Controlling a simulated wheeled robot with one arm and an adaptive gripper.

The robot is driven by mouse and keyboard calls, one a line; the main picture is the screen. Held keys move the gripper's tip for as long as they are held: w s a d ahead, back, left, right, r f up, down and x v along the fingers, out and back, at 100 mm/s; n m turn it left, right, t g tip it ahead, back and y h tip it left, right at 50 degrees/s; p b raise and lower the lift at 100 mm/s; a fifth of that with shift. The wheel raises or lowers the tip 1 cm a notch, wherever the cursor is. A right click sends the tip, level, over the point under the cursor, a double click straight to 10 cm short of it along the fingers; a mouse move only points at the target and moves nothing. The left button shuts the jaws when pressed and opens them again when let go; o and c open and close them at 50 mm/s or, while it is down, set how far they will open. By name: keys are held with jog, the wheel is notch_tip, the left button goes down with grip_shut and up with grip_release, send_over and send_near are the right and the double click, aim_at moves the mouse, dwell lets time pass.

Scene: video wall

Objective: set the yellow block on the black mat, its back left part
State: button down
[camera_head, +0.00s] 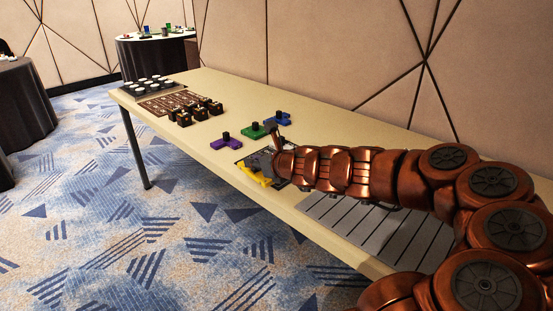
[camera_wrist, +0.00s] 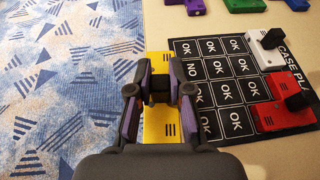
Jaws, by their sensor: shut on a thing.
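My gripper (camera_wrist: 158,90) is shut on the yellow block (camera_wrist: 158,126), with its purple-padded fingers on either side of it. The block also shows in the head view (camera_head: 256,176), near the table's front edge. The black mat (camera_wrist: 212,68) has rows of white-framed cells marked OK or NO, and lies right of the block in the wrist view. The block is at the mat's left edge there. I cannot tell whether it touches the mat. A white block (camera_wrist: 262,52) and a red block (camera_wrist: 275,118) lie along the mat's right side.
Purple (camera_head: 224,142), green (camera_head: 255,131) and blue (camera_head: 277,118) blocks stand on the table (camera_head: 200,90) beyond the mat. A grey slatted panel (camera_head: 395,232) lies under my arm. Black cubes (camera_head: 200,110) and a brown board (camera_head: 167,103) are at the far end.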

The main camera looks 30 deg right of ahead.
jog(key=shift+s+d+r+n+y+b, duration=0.15)
jog(key=shift+s+d+r+y+b, duration=0.1)
jog(key=shift+s+d, duration=0.25)
jog(key=shift+s+d+r+n+y+b, duration=0.15)
jog(key=shift+s+d+r, duration=0.1)
jog(key=shift+s+d, duration=0.25)
jog(key=w+d, duration=0.3)
jog(key=w+d+b, duration=0.1)
jog(key=w+d, duration=0.3)
jog(key=w+d+b, duration=0.1)
jog(key=w+d, duration=0.3)
jog(key=shift+f, duration=0.35)
jog(key=shift+w+d+f, duration=0.1)
jog(key=shift+f, duration=0.05)
notch_tip(320, 180, down, 3)
jog(key=shift+f+b, duration=0.15)
jog(key=shift+b, duration=0.8)
jog(key=c, duration=1.1)
grip_release()
